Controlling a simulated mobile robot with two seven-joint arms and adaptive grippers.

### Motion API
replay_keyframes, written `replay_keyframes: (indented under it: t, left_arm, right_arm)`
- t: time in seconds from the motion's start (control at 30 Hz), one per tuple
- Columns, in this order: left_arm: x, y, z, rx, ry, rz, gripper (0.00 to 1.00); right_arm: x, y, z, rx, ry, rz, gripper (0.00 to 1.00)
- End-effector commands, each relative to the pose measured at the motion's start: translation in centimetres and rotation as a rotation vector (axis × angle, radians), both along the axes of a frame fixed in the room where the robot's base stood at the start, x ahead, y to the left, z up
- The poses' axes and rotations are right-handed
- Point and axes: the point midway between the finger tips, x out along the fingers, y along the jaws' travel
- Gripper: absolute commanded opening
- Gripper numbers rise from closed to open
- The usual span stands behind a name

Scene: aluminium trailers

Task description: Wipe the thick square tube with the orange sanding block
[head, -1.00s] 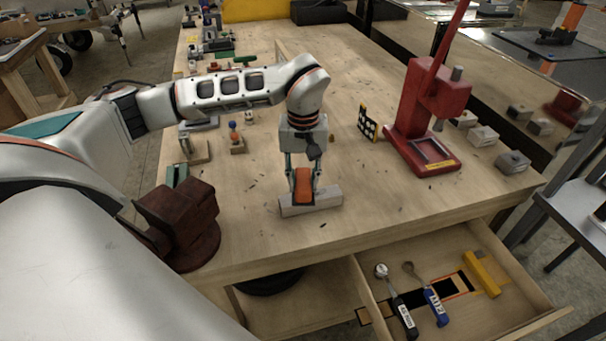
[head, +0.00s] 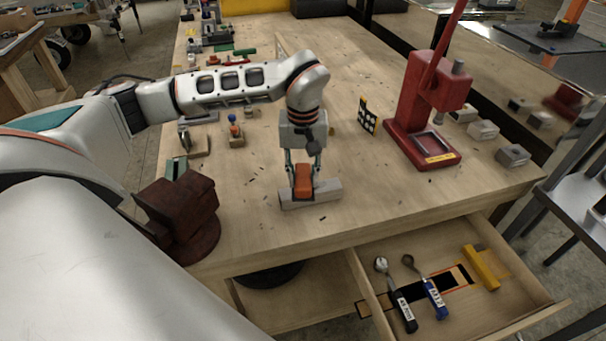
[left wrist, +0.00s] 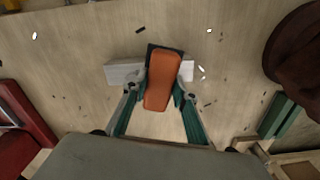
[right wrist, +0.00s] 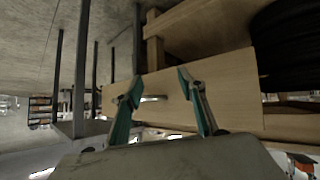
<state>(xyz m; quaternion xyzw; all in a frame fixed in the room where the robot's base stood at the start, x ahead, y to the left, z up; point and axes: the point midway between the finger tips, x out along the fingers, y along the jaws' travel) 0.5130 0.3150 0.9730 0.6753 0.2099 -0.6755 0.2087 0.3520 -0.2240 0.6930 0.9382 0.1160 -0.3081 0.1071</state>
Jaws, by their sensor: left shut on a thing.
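The thick square tube (head: 325,193) is a light grey bar lying on the workbench near its front edge. It also shows in the left wrist view (left wrist: 122,73), running crosswise behind the block. My left gripper (head: 302,180) is shut on the orange sanding block (left wrist: 161,82), which has a dark pad at its far end. The block (head: 303,182) is over the middle of the tube and appears to touch it; the exact contact is hidden. My right gripper (right wrist: 155,92) is open and empty, in front of a wooden panel below bench height.
A red press (head: 425,130) stands to the right, with grey metal blocks beyond. A dark red vise (head: 180,215) sits at the front left corner. An open drawer (head: 510,310) holds tools and a yellow piece. The bench around the tube is mostly clear, with small dark scraps.

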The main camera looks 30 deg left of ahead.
Motion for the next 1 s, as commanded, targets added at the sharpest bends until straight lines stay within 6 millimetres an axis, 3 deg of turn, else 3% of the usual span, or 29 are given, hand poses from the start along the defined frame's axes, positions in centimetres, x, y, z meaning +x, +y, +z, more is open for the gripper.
replay_keyframes:
  t: [0.83,1.0]
  left_arm:
    - [0.0,0.0,-1.4,0.000,0.000,0.001,0.10]
    - [0.8,-0.7,-1.2,-0.001,-0.001,0.000,0.10]
  right_arm:
    - [0.0,0.0,-0.4,0.001,-0.001,-0.002,0.40]
    - [0.0,-0.2,0.0,-0.005,0.001,0.002,0.40]
